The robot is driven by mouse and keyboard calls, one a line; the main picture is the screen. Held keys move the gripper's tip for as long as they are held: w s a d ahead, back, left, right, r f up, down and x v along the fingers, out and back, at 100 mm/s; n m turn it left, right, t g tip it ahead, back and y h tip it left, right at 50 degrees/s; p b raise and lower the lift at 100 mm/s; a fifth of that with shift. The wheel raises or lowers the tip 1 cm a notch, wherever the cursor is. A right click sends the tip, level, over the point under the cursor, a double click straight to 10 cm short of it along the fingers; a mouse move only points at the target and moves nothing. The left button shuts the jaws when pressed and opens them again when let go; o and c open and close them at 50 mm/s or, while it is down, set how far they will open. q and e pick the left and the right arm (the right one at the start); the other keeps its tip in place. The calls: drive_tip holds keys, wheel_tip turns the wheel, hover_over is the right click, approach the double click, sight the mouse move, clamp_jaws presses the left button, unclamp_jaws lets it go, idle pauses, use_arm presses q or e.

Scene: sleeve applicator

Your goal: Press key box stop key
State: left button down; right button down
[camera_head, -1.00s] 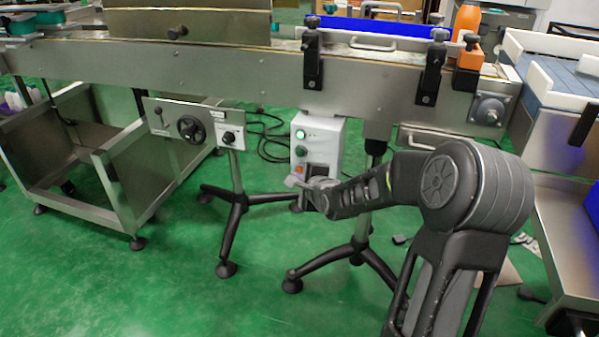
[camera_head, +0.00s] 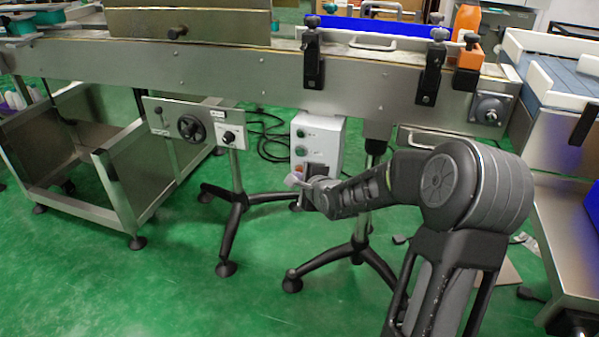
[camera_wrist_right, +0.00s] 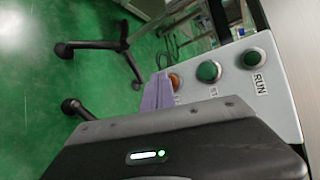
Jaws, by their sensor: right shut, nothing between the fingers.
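The key box (camera_head: 327,133) is a pale grey box under the conveyor, with round buttons on its front. My right gripper (camera_head: 291,181) is shut and empty at the lower front of the box. In the wrist view its fingertips (camera_wrist_right: 158,78) are right beside the orange-red button; I cannot tell whether they touch it. My left gripper is not in view.
The conveyor (camera_head: 240,68) runs above the box. A tripod stand (camera_head: 236,200) with a handwheel panel (camera_head: 190,128) stands left of it. Another tripod leg (camera_head: 325,262) is below my right arm. Black cables lie behind.

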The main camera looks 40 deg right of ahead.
drive_tip(key=shift+s+a, duration=0.3)
drive_tip(key=shift+a, duration=0.1)
drive_tip(key=shift+s+a+b, duration=0.2)
drive_tip(key=shift+s+a, duration=0.55)
drive_tip(key=shift+a, duration=0.3)
drive_tip(key=shift+s+a+b, duration=0.15)
drive_tip(key=shift+s+a, duration=0.55)
drive_tip(key=shift+a, duration=0.35)
